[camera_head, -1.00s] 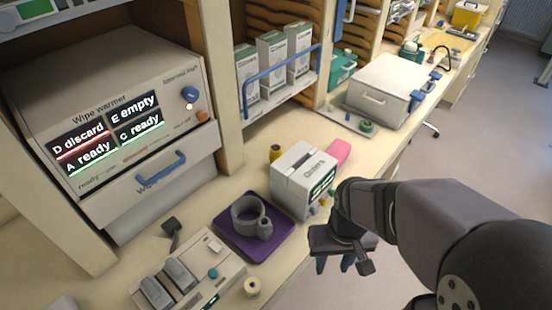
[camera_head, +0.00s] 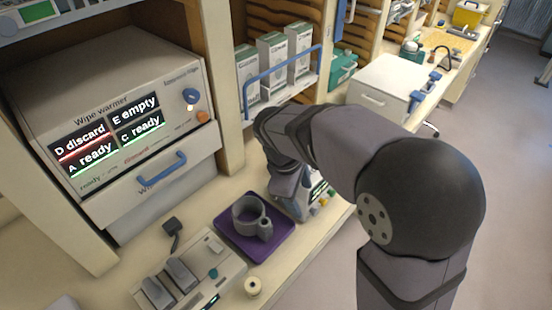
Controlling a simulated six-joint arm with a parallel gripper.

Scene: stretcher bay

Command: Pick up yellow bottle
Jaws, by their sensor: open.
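The yellow bottle cannot be made out now. The spot behind the white Covers box, where a small dark-yellow object stood earlier, is covered by my arm. My gripper (camera_head: 290,187) points down at the box's left side, beside the purple mat. It is open, but its fingertips are hard to make out against the box. I see nothing held in it. The Covers box (camera_head: 317,190) is mostly hidden behind my wrist, with only part of its front showing.
A purple mat (camera_head: 228,238) bears a grey ring-shaped holder (camera_head: 249,217). A control unit (camera_head: 217,257) and a small cream spool (camera_head: 252,287) are in front. The wipe warmer (camera_head: 115,130) stands left. A blue rail (camera_head: 282,76) fronts the shelf of boxes behind my arm.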

